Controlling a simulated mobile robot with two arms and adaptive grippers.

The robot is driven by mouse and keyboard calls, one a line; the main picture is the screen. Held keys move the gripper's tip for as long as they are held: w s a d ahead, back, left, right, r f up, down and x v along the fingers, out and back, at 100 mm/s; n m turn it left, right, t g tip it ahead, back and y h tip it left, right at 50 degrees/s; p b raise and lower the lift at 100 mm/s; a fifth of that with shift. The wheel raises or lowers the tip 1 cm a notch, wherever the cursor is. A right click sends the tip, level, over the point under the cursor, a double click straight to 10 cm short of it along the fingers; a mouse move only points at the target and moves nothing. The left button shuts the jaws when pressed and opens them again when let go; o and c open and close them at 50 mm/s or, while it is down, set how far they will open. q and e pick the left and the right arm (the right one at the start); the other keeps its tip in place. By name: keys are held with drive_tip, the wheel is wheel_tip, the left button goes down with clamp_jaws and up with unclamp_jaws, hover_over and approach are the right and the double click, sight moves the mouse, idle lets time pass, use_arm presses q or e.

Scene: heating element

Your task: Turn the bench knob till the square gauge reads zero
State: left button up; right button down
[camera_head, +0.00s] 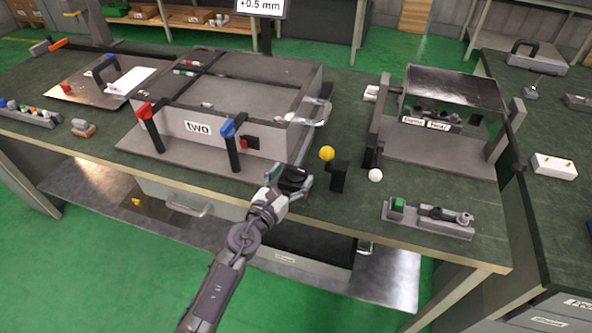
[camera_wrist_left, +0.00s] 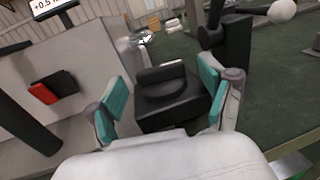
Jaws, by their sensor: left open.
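The black bench knob (camera_wrist_left: 165,85) has a raised grip bar on a dark square block, at the bench's front edge. My left gripper (camera_wrist_left: 162,98) is open, with its teal pads on either side of the knob and a visible gap to it. In the head view my left gripper (camera_head: 289,182) is at the front edge of the bench, partly covering the knob (camera_head: 293,175). A white display (camera_head: 262,5) at the top reads +0.5 mm and is cut off by the frame. I cannot tell whether it is the square gauge. My right gripper is not in view.
A grey box marked "two" (camera_head: 197,127) with red and blue levers stands left of the gripper. A black post with a yellow ball (camera_head: 327,153) and a white ball (camera_head: 375,175) stand close to its right. A small switch panel (camera_head: 428,222) lies further right.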

use_arm(q)
drive_tip(key=shift+x, duration=1.2)
drive_tip(key=c, duration=1.2)
drive_tip(key=shift+f+m+g+h+b, duration=0.15)
drive_tip(key=shift+m+g+h+b, duration=0.2)
drive_tip(key=shift+b, duration=0.25)
drive_tip(key=m+g+h+b, duration=0.4)
drive_tip(key=b, duration=0.4)
drive_tip(key=shift+f+h, duration=0.15)
drive_tip(key=shift+h, duration=0.2)
drive_tip(key=shift+m+g+h+b, duration=0.25)
drive_tip(key=shift+g+h+b, duration=0.05)
drive_tip(key=shift+g+b, duration=0.05)
drive_tip(key=shift+r, duration=0.25)
